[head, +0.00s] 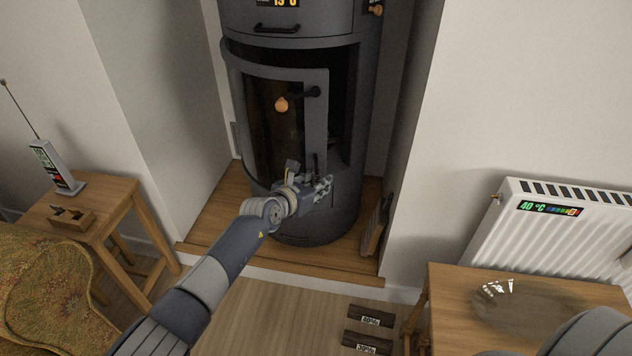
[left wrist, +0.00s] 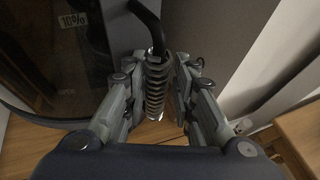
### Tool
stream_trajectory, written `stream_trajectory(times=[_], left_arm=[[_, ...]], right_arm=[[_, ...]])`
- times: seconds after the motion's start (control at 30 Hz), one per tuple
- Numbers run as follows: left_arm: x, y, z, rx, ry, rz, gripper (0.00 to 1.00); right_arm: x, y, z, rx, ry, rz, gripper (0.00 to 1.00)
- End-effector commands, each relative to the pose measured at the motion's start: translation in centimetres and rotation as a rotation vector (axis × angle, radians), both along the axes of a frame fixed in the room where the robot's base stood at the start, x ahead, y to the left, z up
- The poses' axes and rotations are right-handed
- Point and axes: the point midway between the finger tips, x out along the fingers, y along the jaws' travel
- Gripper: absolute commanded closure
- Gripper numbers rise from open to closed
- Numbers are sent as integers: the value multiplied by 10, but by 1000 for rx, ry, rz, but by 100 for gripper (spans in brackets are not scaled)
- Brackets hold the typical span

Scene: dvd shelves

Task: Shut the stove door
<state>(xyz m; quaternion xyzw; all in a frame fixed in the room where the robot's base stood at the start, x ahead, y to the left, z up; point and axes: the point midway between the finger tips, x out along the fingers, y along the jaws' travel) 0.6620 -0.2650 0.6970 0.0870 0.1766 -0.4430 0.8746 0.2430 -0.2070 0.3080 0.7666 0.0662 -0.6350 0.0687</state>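The dark grey cylindrical stove (head: 335,215) stands in the alcove. Its curved glass door (head: 316,130) is ajar, swung out to the left, with a dark gap at its right side. My left gripper (head: 322,187) is at the door's lower right edge. In the left wrist view, a coiled metal handle (left wrist: 156,88) on a bent black rod is between the fingers of my left gripper (left wrist: 160,75). The fingers look partly open, with a small gap beside the coil. My right gripper is out of view.
A small wooden table (head: 112,198) with a handset (head: 55,166) stands at left. A wooden table (head: 450,300) and a white radiator (head: 560,228) are at right. Labelled logs (head: 371,316) lie on the floor. A raised wooden hearth (head: 215,225) surrounds the stove.

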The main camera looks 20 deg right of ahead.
Motion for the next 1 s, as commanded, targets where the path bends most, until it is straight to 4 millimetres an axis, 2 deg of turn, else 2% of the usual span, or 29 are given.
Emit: stream_trajectory(times=[0.5,1.0], left_arm=[[-4,8,5,-3,-5,-2,73],[-36,52,27,-2,-4,1,73]], right_arm=[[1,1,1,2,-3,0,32],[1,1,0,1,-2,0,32]])
